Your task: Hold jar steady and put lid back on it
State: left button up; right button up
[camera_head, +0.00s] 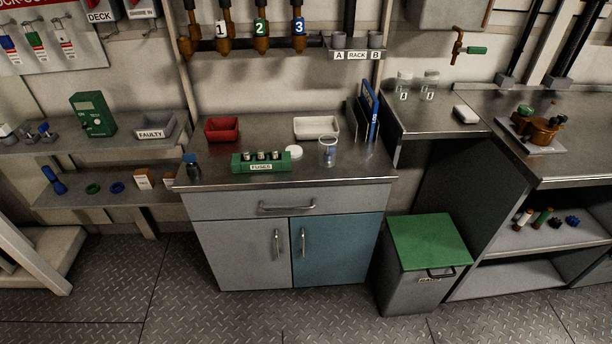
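A clear jar (328,152) stands upright on the steel counter top (230,178), right of centre. Something small and dark, partly blue, shows inside it. Its top looks open. A round white lid (293,152) lies flat on the counter just left of the jar, apart from it, behind the right end of the green fuse holder. Two more clear jars (403,82) stand on the higher counter at the back right, marked with small labels. Neither of my grippers is in view.
A green fuse holder (247,167) with several fuses sits at the counter's front. A red tray (222,129), a white tray (316,127) and upright blue folders (371,108) stand behind. A dark bottle with a blue top (192,167) is at the left corner. A green-lidded bin (430,241) stands on the floor.

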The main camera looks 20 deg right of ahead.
aim_at(328, 144)
jog(key=k, duration=0.45)
jog(key=u, duration=0.65)
jog(key=i, duration=2.1)
jog(key=z, duration=1.05)
jog(key=i, duration=0.25)
jog(key=z, duration=0.2)
